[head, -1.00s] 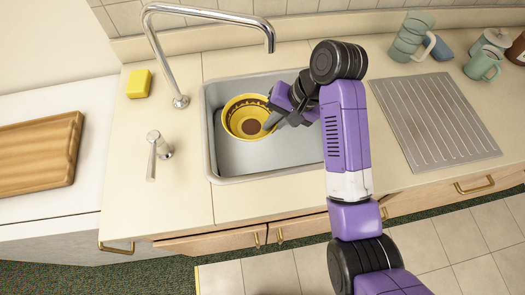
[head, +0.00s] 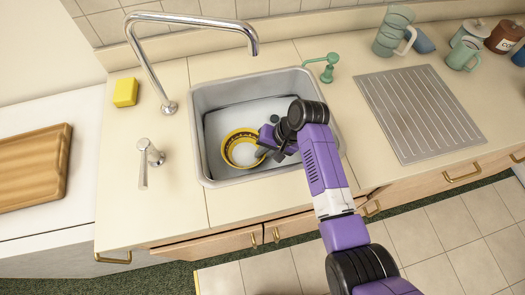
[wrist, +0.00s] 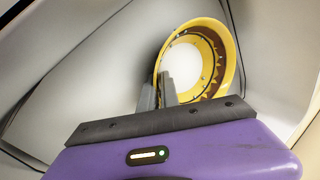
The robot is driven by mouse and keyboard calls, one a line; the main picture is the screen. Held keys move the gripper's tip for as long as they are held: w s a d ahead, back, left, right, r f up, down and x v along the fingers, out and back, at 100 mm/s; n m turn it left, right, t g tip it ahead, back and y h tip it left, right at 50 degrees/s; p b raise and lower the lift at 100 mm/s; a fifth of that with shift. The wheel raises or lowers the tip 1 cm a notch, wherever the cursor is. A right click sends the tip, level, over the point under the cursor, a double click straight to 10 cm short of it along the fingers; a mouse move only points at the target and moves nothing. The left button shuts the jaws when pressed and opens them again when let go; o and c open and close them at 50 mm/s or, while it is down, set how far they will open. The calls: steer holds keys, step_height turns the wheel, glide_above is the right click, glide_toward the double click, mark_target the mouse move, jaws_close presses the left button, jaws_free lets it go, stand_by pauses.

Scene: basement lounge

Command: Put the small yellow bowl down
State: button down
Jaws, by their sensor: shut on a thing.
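The small yellow bowl (head: 240,152) has a dark patterned band and a pale, bright inside. It is within the grey sink basin (head: 196,120), left of my gripper (head: 264,147). My gripper is shut on the right side of its rim. In the wrist view the bowl (wrist: 195,62) shows at the fingertips of my gripper (wrist: 159,92), with its opening facing the camera at a slant. I cannot tell whether its underside touches the basin floor. My arm hides part of the basin's right side.
The chrome tap (head: 190,20) arches over the back of the sink. A lever handle (head: 149,155) and yellow sponge (head: 125,92) are on the left counter. A ridged drainboard (head: 420,112) and green cups (head: 395,32) are farther right.

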steer(key=shift+f, duration=0.15)
steer(key=c, duration=1.6)
jaws_free()
steer(key=shift+r, duration=0.25)
steer(key=v, duration=1.1)
steer(key=shift+d+r, duration=0.2)
steer(key=shift+r, duration=0.15)
steer(key=shift+w, duration=0.15)
